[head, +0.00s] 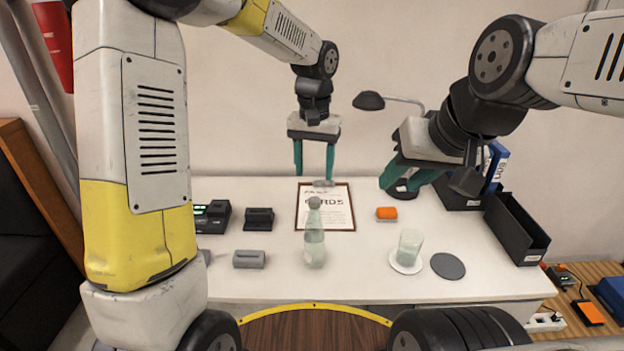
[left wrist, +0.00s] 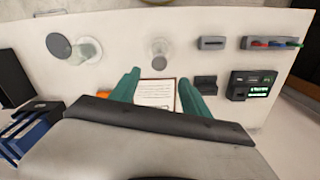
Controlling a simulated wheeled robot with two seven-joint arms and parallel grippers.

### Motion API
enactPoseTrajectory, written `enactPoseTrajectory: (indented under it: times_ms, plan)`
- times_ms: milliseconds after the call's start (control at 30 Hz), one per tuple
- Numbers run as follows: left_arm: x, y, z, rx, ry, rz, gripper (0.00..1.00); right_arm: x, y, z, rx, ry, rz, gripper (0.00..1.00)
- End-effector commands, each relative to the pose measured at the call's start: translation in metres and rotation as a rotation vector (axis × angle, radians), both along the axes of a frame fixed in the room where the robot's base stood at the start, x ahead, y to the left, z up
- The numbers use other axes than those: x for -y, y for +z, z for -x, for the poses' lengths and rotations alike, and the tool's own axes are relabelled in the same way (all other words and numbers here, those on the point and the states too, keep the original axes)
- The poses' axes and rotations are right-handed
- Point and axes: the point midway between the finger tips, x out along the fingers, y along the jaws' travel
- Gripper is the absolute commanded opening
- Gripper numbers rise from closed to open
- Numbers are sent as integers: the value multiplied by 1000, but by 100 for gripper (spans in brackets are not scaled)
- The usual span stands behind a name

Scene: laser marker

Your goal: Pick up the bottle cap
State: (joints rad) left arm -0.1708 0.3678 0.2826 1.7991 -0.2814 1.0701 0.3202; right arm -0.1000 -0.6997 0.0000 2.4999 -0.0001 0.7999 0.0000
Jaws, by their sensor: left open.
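A clear bottle (head: 314,245) stands upright near the front middle of the white table, with a greyish cap (head: 314,203) on its top. My left gripper (head: 314,176) is open and points down behind the bottle, above the framed sheet. Its fingers also show in the left wrist view (left wrist: 158,82), with nothing between them. My right gripper (head: 407,184) hangs over the back right of the table; whether its teal fingers are apart is unclear.
A framed sheet (head: 342,222) lies behind the bottle. A grey block (head: 249,259) is to its left. Black bins (head: 517,228) stand far right.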

Motion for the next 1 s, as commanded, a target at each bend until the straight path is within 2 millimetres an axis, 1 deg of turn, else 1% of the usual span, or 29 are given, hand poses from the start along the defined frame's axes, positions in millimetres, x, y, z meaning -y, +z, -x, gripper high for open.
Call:
enactPoseTrajectory:
  times_ms: [367,500,600,700,900,933,967,1000]
  plan:
    - [1,-40,3,-8,-2,-3,55,0,0,0,0,0,0,36]
    - [1,-62,6,-9,-1,-2,55,0,0,0,0,0,0,36]
    - [1,-74,6,-8,0,-2,55,0,0,0,0,0,0,36]
    - [1,-79,5,-5,0,0,55,0,0,0,0,0,0,36]
    - [1,-80,5,-4,-1,-1,55,0,0,0,0,0,0,36]
    - [1,-80,5,-4,-1,-1,53,0,0,0,0,0,0,36]
    - [1,-80,5,-4,-1,-1,47,0,0,0,0,0,0,36]
    - [1,-80,5,-4,-1,-1,39,0,0,0,0,0,0,36]
